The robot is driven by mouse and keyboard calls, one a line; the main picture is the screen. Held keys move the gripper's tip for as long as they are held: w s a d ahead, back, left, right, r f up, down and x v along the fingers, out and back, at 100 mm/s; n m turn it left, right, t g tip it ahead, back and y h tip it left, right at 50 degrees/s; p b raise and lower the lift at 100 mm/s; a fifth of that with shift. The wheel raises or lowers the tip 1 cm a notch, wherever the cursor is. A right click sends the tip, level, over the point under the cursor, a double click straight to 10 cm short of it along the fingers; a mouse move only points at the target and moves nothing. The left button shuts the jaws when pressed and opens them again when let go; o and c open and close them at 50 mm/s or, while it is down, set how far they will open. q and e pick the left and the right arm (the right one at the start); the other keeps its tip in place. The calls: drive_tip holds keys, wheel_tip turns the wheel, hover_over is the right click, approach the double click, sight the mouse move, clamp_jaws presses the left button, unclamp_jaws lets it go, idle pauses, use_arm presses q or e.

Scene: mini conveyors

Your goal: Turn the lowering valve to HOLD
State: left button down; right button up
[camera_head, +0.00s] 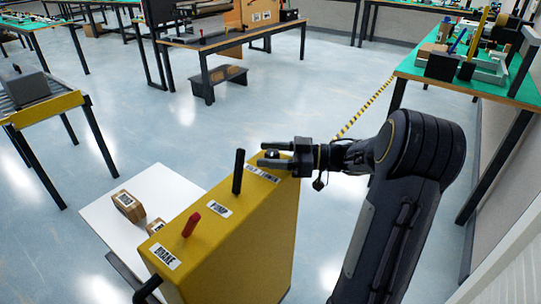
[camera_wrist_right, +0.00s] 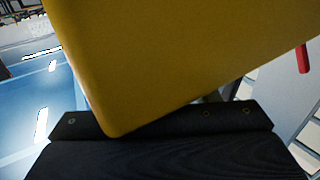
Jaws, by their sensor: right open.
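The yellow control box (camera_head: 255,235) stands at the lower middle of the head view. Its far end has a label (camera_head: 262,174) that seems to read HOLD and LOWER. A small dark knob (camera_head: 271,154), likely the lowering valve, shows there, partly hidden by my right gripper (camera_head: 264,154). The right gripper is open, with its fingers reaching left on either side of the knob; I cannot tell if they touch it. The valve's setting cannot be read. The wrist view shows the box's yellow face (camera_wrist_right: 180,50) close up. My left gripper is out of view.
On the box stand a black lever (camera_head: 238,170) labelled PUMP and a red lever (camera_head: 190,225) labelled BRAKE. A white platform (camera_head: 100,215) with small cartons (camera_head: 128,206) lies left of the box. A green-topped table (camera_head: 420,75) stands at the right. Floor beyond the box is clear.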

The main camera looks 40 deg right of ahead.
drive_tip(key=c, duration=1)
drive_tip(key=shift+o, duration=0.2)
